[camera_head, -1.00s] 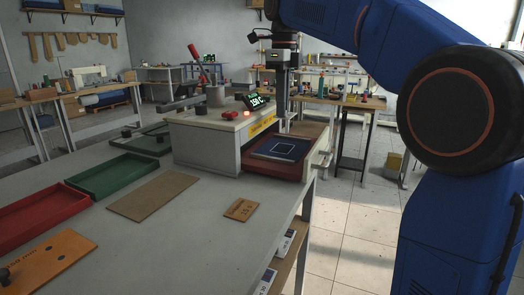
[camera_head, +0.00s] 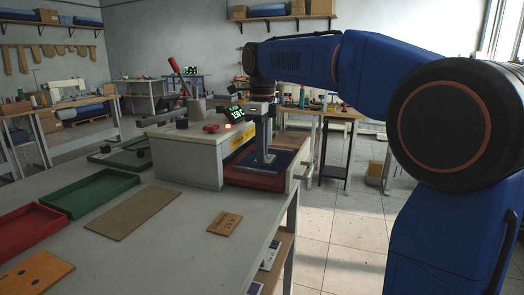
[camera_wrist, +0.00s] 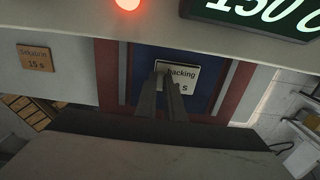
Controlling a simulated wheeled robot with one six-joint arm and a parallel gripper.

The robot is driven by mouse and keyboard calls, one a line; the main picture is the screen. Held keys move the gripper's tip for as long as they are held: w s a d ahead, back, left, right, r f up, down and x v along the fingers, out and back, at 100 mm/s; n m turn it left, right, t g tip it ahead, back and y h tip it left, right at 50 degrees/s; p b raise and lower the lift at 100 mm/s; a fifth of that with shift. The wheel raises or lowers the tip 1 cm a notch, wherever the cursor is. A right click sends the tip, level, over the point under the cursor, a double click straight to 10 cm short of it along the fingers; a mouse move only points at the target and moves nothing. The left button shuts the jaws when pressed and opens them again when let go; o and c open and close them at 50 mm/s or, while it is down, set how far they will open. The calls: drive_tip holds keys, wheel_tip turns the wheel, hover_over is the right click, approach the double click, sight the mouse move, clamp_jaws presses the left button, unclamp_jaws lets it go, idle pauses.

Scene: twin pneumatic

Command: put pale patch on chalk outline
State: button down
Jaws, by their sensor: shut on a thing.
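A pale patch (camera_wrist: 191,76) with dark printed lettering, partly readable as "backing", is at the fingertips of my gripper (camera_wrist: 166,73) in the wrist view. My gripper (camera_head: 266,159) is shut on it, low over the dark blue cloth (camera_head: 284,157). The cloth lies on the red-edged press bed (camera_head: 247,178) and also shows in the wrist view (camera_wrist: 207,99). The chalk outline is not clearly visible now; the patch and fingers cover that area. I cannot tell whether the patch touches the cloth or lines up with the outline.
The heat press (camera_head: 190,153), with a lit green display (camera_head: 236,114), stands directly left of the bed. A wooden tag (camera_head: 225,223), a brown board (camera_head: 133,211), a green tray (camera_head: 90,194) and a red tray (camera_head: 30,232) lie on the table. Bare tabletop surrounds the tag.

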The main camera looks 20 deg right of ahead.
drive_tip(key=shift+f, duration=0.15)
drive_tip(key=c, duration=1.9)
unclamp_jaws()
drive_tip(key=shift+o, duration=0.2)
wheel_tip(320, 180, up, 12)
drive_tip(key=shift+s, duration=0.1)
